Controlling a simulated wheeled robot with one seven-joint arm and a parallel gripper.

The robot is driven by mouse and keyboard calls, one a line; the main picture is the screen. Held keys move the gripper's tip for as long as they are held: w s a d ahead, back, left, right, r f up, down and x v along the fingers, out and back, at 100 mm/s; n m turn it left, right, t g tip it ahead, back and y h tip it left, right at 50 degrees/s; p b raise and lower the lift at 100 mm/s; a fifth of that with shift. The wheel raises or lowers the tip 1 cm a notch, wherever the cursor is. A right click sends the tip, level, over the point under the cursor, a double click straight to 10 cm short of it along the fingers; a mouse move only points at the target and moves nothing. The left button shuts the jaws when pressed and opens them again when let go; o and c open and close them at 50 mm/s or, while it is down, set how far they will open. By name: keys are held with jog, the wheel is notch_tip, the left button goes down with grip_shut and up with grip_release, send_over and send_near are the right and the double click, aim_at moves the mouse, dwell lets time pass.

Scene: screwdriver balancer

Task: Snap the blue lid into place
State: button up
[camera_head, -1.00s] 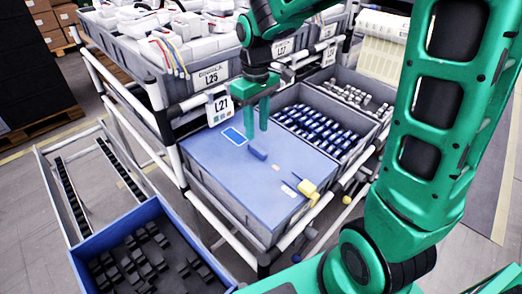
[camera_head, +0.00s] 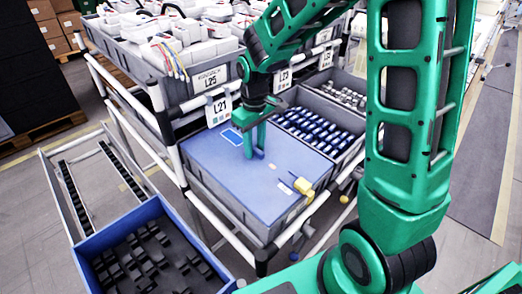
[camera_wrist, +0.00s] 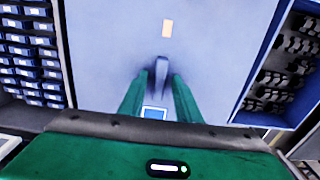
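My gripper (camera_head: 254,154) is low over the surface, pointing down, fingers apart on either side of the piece; contact is not visible. In the head view my fingers mostly hide the piece. A white-bordered blue rectangle (camera_head: 232,136) lies beside the gripper, and also shows in the wrist view (camera_wrist: 154,112).
A bin of blue-and-white parts (camera_head: 306,129) stands behind right. A blue-rimmed crate of black parts (camera_head: 85,250) is at the front left. Grey bins of white devices (camera_head: 165,40) and an L21 sign (camera_head: 219,110) stand behind.

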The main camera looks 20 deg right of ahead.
aim_at(255, 148)
jog(key=shift+s+d+f, duration=0.15)
jog(key=shift+s+f, duration=0.5)
jog(key=shift+w+f, duration=0.1)
grip_shut()
jog(key=shift+w+r+g, duration=0.3)
jog(key=shift+w+r, duration=0.05)
jog(key=shift+r, duration=0.2)
jog(key=shift+w+r, duration=0.3)
jog(key=shift+w, duration=0.5)
jog(key=shift+s+r, duration=0.25)
jog(key=shift+r, duration=0.3)
jog(key=shift+s+r, duration=0.2)
jog(key=shift+r, duration=0.35)
jog(key=shift+s+r, duration=0.1)
jog(key=shift+r, duration=1.35)
